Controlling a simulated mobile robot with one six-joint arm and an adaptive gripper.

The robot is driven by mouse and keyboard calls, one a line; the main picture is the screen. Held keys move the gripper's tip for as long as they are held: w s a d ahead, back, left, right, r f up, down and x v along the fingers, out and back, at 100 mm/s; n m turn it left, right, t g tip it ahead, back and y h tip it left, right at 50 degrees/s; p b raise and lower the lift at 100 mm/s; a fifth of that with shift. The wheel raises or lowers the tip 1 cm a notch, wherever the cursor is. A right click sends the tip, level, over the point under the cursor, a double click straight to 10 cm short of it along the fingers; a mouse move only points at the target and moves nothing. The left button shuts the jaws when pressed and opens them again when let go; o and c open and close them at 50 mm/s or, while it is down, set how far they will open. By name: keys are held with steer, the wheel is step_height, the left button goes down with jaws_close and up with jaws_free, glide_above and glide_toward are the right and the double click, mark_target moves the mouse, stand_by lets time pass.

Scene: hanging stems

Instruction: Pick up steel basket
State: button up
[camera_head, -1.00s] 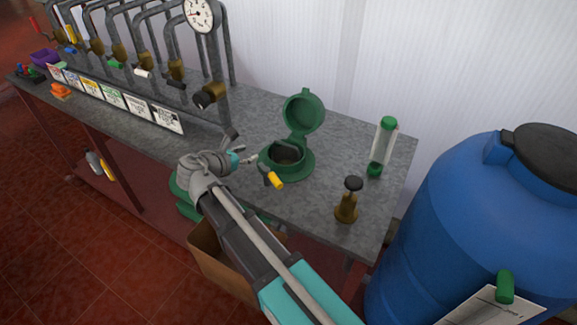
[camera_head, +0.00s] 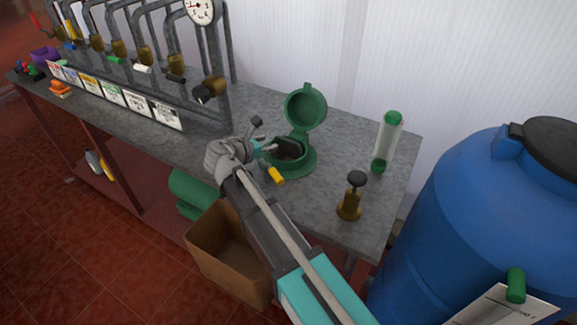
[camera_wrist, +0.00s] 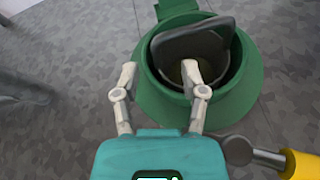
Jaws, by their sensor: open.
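The steel basket (camera_wrist: 194,42) is a dark grey piece sitting inside the round green housing (camera_wrist: 250,82) in the wrist view; its lower part is hidden. In the head view the basket (camera_head: 292,147) shows as a dark shape in the mouth of the green housing (camera_head: 305,168), whose green lid (camera_head: 306,108) stands open. My gripper (camera_wrist: 160,76) is open and empty. Contact cannot be told. My gripper (camera_head: 268,147) is at the housing's left side in the head view.
A yellow-handled valve (camera_head: 276,175) sticks out at the housing's front. A brass piece with a black knob (camera_head: 350,195) and a clear green-capped tube (camera_head: 386,142) stand to the right. Pipes with a gauge (camera_head: 201,10) rise at left. A brown bin (camera_head: 230,255) stands below.

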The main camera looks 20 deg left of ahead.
mark_target(276, 138)
stand_by(0.3)
steer(key=b+x, duration=0.2)
steer(key=x, duration=0.3)
steer(key=shift+w+a+f, duration=0.1)
steer(key=shift+a, duration=0.05)
stand_by(0.5)
jaws_close()
